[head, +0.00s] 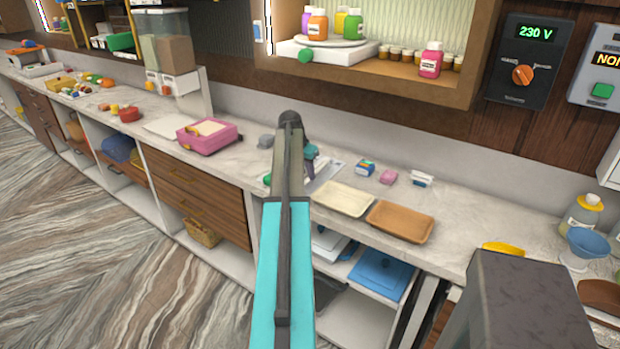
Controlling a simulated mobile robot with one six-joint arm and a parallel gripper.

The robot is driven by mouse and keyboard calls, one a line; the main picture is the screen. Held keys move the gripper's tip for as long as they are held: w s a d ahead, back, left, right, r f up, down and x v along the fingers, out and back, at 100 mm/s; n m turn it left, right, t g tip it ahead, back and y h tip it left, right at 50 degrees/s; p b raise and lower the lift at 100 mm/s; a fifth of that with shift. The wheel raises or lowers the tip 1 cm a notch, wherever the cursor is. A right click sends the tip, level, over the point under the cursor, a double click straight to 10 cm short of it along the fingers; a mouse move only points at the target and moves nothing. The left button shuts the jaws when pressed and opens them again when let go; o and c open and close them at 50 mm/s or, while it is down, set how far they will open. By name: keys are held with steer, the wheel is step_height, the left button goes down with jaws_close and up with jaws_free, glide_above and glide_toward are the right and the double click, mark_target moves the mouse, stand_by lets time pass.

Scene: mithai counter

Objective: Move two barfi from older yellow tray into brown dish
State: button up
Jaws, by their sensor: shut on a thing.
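My gripper (311,168) is small and partly hidden behind my arm, pointing down over the counter left of the pale yellow tray. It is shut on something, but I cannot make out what. The pale yellow tray (343,199) lies flat on the counter and looks empty. The brown dish (400,221) lies just right of it and also looks empty. A yellow rim (503,248) shows further right, mostly hidden behind a dark part in front. I cannot tell whether it is a tray, and I can make out no barfi for certain.
Behind the trays are a small blue box (365,168), a pink block (388,177) and a white item (421,179). A pink box (208,135) stands left of my arm. A bottle (582,214) and a blue funnel-like bowl (588,242) stand at the right.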

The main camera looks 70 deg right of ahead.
step_height(320, 180, up, 11)
steer(key=p, duration=0.4)
steer(key=shift+p, duration=0.4)
steer(key=shift+f, duration=0.15)
stand_by(0.3)
